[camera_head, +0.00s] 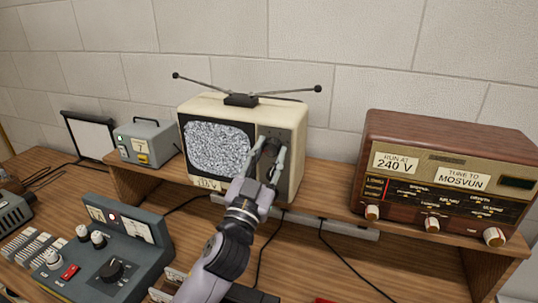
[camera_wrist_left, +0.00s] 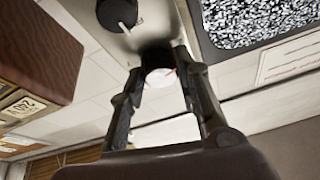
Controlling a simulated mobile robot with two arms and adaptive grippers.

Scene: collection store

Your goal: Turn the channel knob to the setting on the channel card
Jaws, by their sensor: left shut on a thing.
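The cream television (camera_head: 218,107) stands on the wooden shelf, its screen (camera_head: 216,147) full of static. My left gripper (camera_head: 271,150) is at the upper part of the dark control panel, right of the screen. A small card (camera_head: 208,183) below the screen is too blurred to read surely. A white card that seems to read 7 (camera_head: 140,145) is on the grey box.
A wooden radio (camera_head: 450,150) with cards "RUN AT 240 V" and "TUNE TO MOSVUN" stands right of the television. The grey box (camera_head: 153,131) is left of it. A grey console (camera_head: 130,262) with knobs is at lower left. Cables hang below the shelf.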

